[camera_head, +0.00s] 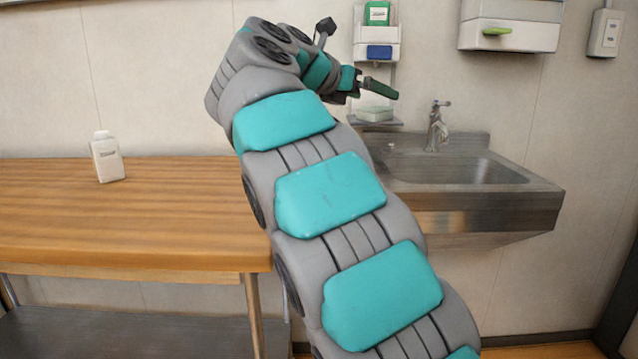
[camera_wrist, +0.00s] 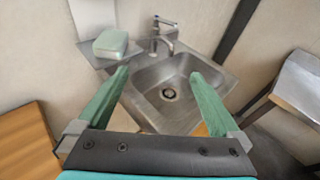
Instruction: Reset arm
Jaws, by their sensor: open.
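My gripper (camera_head: 378,90) is raised at the end of my arm, in front of the wall shelf and to the upper left of the sink in the head view. In the wrist view my gripper (camera_wrist: 160,88) shows two green fingers spread wide apart with nothing between them. The sink basin (camera_wrist: 172,92) with its drain lies beyond and below the fingers. My arm rises from the bottom of the head view and bends over to the right at the top.
A wooden table (camera_head: 130,210) with a white bottle (camera_head: 107,158) stands at left. The steel sink (camera_head: 460,175) with a faucet (camera_head: 437,128) is on the wall at right. A green-and-white block (camera_wrist: 110,43) sits on a ledge beside the sink. A dispenser (camera_head: 510,28) hangs above.

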